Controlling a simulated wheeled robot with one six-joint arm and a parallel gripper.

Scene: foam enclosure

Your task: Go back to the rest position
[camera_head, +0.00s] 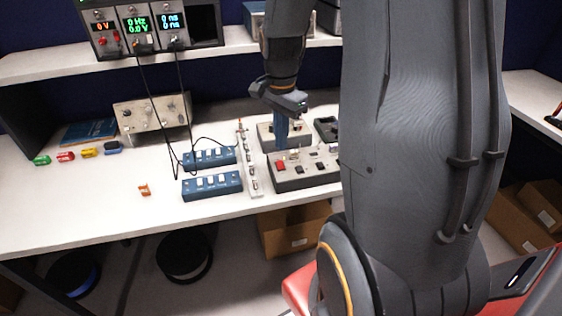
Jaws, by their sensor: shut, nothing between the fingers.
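My gripper (281,140) points down over the workbench (105,203), right of the middle of the picture. Its fingers are shut and hold nothing. The fingertips are close above or in front of the grey control boxes (302,181); I cannot tell whether they touch. My large grey arm fills the right half of the view and hides part of the bench.
Two blue switch blocks (213,194) and a pale strip (250,170) lie left of the gripper. Small coloured parts (66,157) and an orange piece (145,190) are farther left. A shelf (45,68) carries instruments (150,28) with hanging cables. The front left bench is mostly clear.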

